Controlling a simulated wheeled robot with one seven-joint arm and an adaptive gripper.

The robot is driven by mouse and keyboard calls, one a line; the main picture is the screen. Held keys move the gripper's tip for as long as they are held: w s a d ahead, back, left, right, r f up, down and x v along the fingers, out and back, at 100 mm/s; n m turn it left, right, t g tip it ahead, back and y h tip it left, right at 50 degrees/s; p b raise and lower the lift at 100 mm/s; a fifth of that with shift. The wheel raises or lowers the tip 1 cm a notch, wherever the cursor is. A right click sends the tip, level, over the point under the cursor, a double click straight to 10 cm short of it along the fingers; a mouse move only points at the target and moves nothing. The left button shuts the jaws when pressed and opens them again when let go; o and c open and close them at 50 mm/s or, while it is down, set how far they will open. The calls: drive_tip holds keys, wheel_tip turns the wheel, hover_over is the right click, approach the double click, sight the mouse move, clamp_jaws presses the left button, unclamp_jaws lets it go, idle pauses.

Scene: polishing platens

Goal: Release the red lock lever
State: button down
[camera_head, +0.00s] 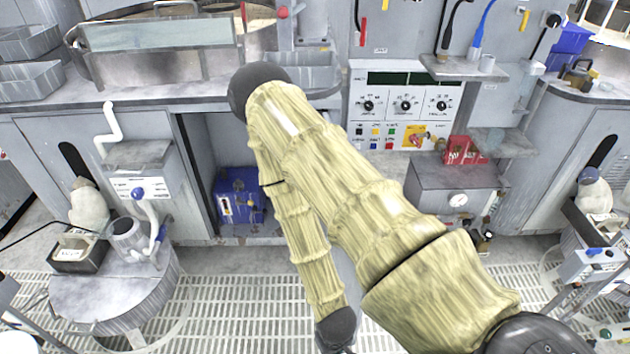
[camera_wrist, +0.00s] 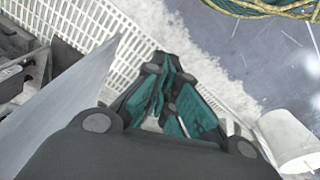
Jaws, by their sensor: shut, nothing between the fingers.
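A small red lever-like handle (camera_head: 281,12) shows at the top of the head view, beside the glass-sided tank on the bench. I cannot tell for sure that it is the lock lever, or whether it is locked. My gripper (camera_wrist: 166,72) shows in the wrist view with its dark links and teal pads closed together, and it is empty. It points down toward the floor, well below and apart from the red handle. In the head view the gripper is mostly cut off at the bottom edge, below my wrist. No red lever shows in the wrist view.
The glass-sided tank (camera_head: 165,35) stands on the back bench. A control panel (camera_head: 405,105) is on the wall, with a red box (camera_head: 462,151) below right. A blue box (camera_head: 238,195) sits under the bench. A round drum (camera_head: 115,290) stands left. Grated floor (camera_head: 235,310) is open between.

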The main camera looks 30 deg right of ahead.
drive_tip(key=w+d+f+m+t+h+b, duration=0.2)
drive_tip(key=w+d+f+m+b, duration=0.25)
drive_tip(key=w, duration=0.55)
drive_tip(key=w+d+f+m+t+h+b, duration=0.2)
drive_tip(key=w+d+f+b, duration=0.2)
drive_tip(key=w+d+b, duration=0.45)
drive_tip(key=w+d+f+m+t+h+b, duration=0.25)
drive_tip(key=w+f+b, duration=0.2)
drive_tip(key=w, duration=0.75)
drive_tip(key=w+d+r+m+h+b, duration=0.3)
drive_tip(key=w+m+b, duration=0.3)
drive_tip(key=w, duration=0.3)
drive_tip(key=w+d+r+m+t+h+b, duration=0.1)
drive_tip(key=w+d+r+m+h+b, duration=0.2)
drive_tip(key=w+b, duration=0.5)
drive_tip(key=w+d+r+m+t+h+b, duration=0.1)
drive_tip(key=w+d+r+m+h+b, duration=0.2)
drive_tip(key=w+m+b, duration=0.4)
drive_tip(key=shift+w+d+r+m, duration=0.65)
drive_tip(key=shift+w+d+m, duration=0.35)
drive_tip(key=shift+w+d, duration=0.5)
drive_tip(key=b+x, duration=0.4)
drive_tip(key=x, duration=0.5)
drive_tip(key=shift+w+d, duration=0.3)
